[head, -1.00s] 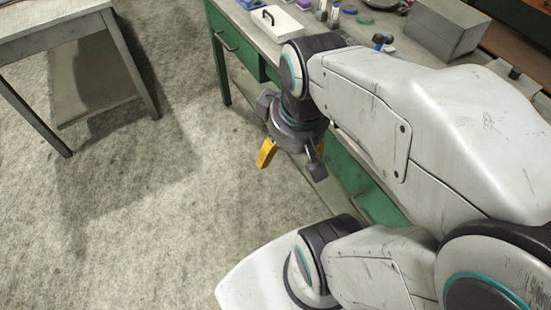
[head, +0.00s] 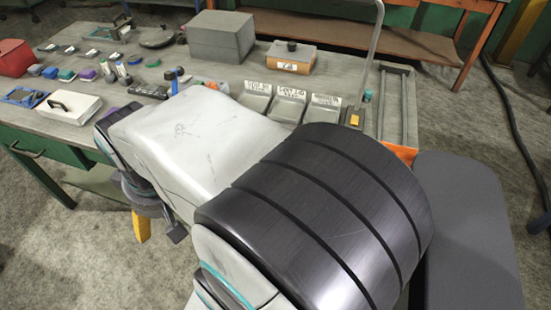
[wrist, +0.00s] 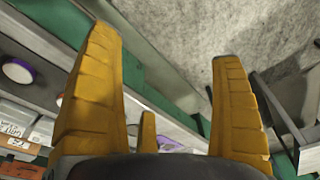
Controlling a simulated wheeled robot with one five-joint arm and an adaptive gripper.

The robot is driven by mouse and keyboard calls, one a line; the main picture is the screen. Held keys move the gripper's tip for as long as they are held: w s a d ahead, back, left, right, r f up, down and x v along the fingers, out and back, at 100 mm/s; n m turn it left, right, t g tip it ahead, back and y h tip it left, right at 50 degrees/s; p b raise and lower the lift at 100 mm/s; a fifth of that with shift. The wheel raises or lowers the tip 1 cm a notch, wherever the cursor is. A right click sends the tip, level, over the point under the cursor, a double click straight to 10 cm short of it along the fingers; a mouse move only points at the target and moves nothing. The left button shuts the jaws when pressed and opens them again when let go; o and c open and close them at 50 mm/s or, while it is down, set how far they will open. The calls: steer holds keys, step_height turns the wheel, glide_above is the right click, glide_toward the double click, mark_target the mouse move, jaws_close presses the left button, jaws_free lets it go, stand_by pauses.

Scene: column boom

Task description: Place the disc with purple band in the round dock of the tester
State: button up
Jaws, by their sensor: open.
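In the wrist view, a pale round disc with a purple band (wrist: 18,71) lies on a grey surface at the left, outside my fingers. A purple piece (head: 87,74) also shows among small parts on the bench in the head view; I cannot tell if it is the same disc. My gripper (wrist: 165,50) is open and empty, its yellow fingers wide apart. In the head view my gripper (head: 158,231) hangs beside the bench's front edge, partly hidden by my arm. I cannot make out which object is the tester, or its round dock.
Bare floor (head: 90,245) lies in front.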

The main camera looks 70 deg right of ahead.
steer(key=s+d+f+m+y+p, duration=0.1)
steer(key=s+d+f+m, duration=0.1)
steer(key=s+d+m, duration=0.2)
steer(key=s+d+f+m+g+y+p, duration=0.1)
steer(key=s+d+m, duration=0.3)
steer(key=d, duration=0.5)
steer(key=s+d+f+m+y+p, duration=0.1)
steer(key=s+d+f+m, duration=0.2)
steer(key=s+d, duration=0.2)
steer(key=shift+s+d+f+m+g, duration=0.1)
steer(key=shift+s+d+m+g, duration=0.1)
steer(key=shift+d, duration=0.35)
steer(key=shift+s+d+m+g, duration=0.2)
steer(key=shift+d, duration=0.3)
steer(key=d, duration=0.2)
steer(key=d+h, duration=0.1)
steer(key=d, duration=0.2)
steer(key=d+h, duration=0.1)
steer(key=d, duration=0.1)
steer(key=shift+w+d+r, duration=0.35)
steer(key=shift+d+r, duration=0.05)
steer(key=shift+d+f+n, duration=0.1)
steer(key=shift+d+n, duration=0.2)
steer(key=shift+n, duration=0.1)
steer(key=shift+f, duration=0.3)
steer(key=f, duration=0.4)
steer(key=shift+w+a+f, duration=0.3)
steer(key=shift+w+f, duration=0.1)
steer(key=shift+f, duration=0.85)
